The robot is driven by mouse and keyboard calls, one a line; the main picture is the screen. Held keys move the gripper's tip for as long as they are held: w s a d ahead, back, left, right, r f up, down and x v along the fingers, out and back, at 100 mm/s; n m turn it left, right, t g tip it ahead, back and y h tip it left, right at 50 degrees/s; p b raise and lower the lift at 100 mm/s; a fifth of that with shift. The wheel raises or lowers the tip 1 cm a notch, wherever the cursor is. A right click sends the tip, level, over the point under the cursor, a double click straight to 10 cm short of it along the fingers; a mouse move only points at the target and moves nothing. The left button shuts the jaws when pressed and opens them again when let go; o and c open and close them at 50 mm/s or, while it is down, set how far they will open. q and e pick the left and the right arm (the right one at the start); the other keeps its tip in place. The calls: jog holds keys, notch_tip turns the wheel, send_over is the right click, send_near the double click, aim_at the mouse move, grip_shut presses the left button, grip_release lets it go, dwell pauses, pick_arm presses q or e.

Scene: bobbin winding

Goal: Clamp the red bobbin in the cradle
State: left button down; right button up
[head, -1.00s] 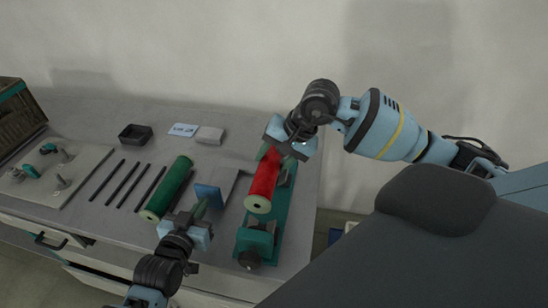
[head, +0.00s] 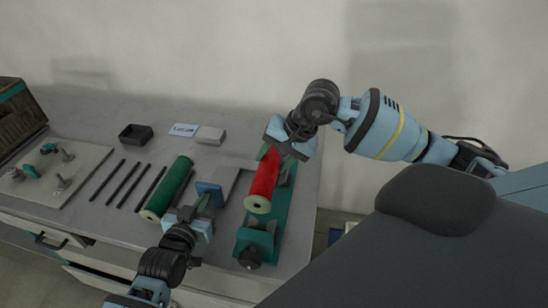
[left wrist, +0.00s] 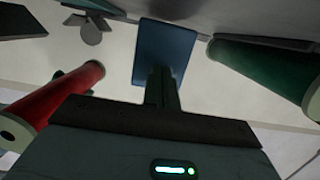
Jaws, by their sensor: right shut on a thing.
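The red bobbin (head: 263,184) lies lengthwise over the green cradle (head: 256,236), its pale near end facing me. My right gripper (head: 283,150) is shut on its far end. I cannot tell whether the bobbin touches its seats. The cradle has a dark knob (head: 250,259) at its near end. My left gripper (head: 202,207) is left of the cradle, with its fingers at a blue plate (head: 210,190). In the left wrist view the fingers (left wrist: 163,85) look close together before the blue plate (left wrist: 165,50); a grip on it is unclear. That view also shows the red bobbin (left wrist: 55,100).
A green bobbin (head: 168,187) lies left of my left gripper, beside several dark rods (head: 128,185). A black tray (head: 135,134), a label card (head: 184,129) and a grey block (head: 209,135) are farther back. A pale board (head: 70,185) with fittings is at left.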

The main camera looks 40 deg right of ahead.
pick_arm(q)
jog(key=shift+w+d+r, duration=0.15)
jog(key=shift+w+d, duration=0.3)
jog(key=shift+d, duration=0.15)
pick_arm(e)
jog(key=shift+r, duration=0.1)
pick_arm(q)
jog(key=shift+r+x, duration=0.2)
jog(key=shift+x, duration=0.95)
jog(key=shift+f, duration=0.1)
pick_arm(e)
jog(key=shift+f, duration=3.1)
jog(key=shift+f, duration=0.1)
jog(key=shift+f, duration=1.3)
pick_arm(q)
jog(key=shift+s, duration=0.1)
pick_arm(e)
jog(key=o, duration=1.2)
